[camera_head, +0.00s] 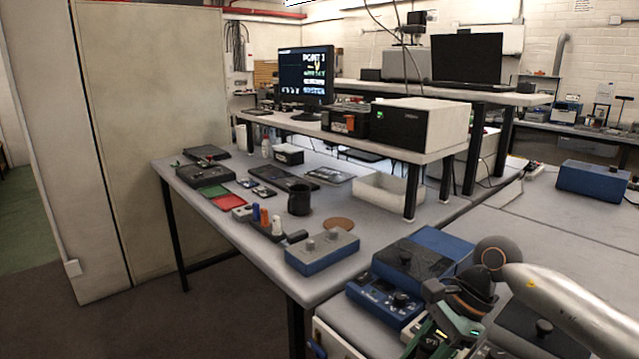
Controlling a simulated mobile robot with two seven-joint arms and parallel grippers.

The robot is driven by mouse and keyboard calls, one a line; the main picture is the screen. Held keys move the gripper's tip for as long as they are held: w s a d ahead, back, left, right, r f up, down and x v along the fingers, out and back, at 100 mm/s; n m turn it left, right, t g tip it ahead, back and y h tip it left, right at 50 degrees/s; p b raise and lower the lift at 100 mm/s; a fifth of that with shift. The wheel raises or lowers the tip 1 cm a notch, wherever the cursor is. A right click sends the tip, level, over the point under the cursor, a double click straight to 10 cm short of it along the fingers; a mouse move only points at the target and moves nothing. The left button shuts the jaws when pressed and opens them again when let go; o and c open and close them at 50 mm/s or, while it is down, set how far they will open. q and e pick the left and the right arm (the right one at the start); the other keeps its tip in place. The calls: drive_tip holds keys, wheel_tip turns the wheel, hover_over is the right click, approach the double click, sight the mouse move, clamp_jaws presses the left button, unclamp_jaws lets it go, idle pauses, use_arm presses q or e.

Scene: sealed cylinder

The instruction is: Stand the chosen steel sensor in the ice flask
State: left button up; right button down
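On the workbench, a dark mug-like vessel (299,199) stands upright; I cannot tell whether it is the ice flask. Left of it is a small rack (266,230) with upright pieces: a blue one (256,212), an orange one (264,217) and a white one (277,225). These may be sensor handles; no steel shaft can be made out. My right arm comes in from the lower right, and its gripper end (448,322) is at the bottom edge, well away from the rack and vessel. Its fingers cannot be made out. My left gripper is not in view.
A blue box with a grey top (322,252) sits at the bench's front edge, near a round brown mat (338,223). Blue instruments (384,300) lie close to my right arm. A raised shelf (345,133) holds a monitor (305,76). A tall cabinet (150,130) stands left; floor before the bench is clear.

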drive_tip(key=s+d+f+n+g+h, duration=0.15)
drive_tip(key=s+n+g+h, duration=0.4)
drive_tip(key=s+n, duration=0.8)
drive_tip(key=w+d+r+n+p, duration=0.2)
drive_tip(key=w+d+r+p, duration=0.1)
drive_tip(key=w+r+p, duration=0.1)
drive_tip(key=shift+r+t+p, duration=0.3)
drive_tip(key=shift+t+p, duration=0.15)
drive_tip(key=shift+p, duration=0.2)
